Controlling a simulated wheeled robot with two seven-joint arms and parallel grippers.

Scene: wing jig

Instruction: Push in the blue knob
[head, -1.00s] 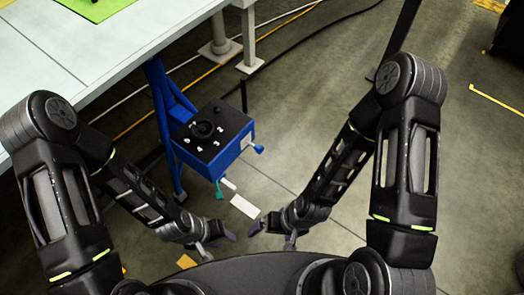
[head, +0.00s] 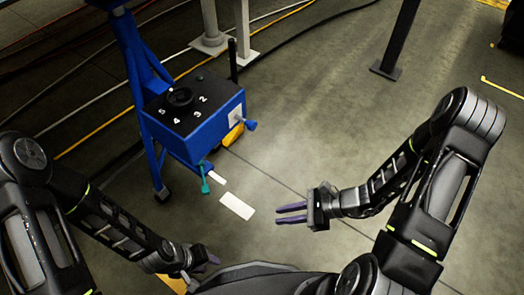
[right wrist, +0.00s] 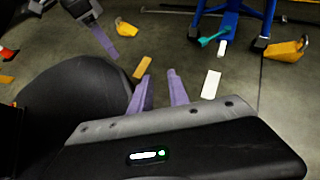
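The blue knob (head: 250,125) sticks out from the right side of a blue box (head: 205,135) with a black numbered top, on a blue stand. My right gripper (head: 291,213) is to the right of and below the knob in the head view, clear of it, with its two purple fingers apart and nothing between them. Its fingers also show apart in the right wrist view (right wrist: 160,88). My left gripper (head: 212,260) is low in the head view, partly hidden behind my own body, and its opening cannot be made out. The blue knob is not identifiable in the right wrist view.
A white plate (head: 237,206) lies on the floor. Open floor (head: 330,130) extends right of the box.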

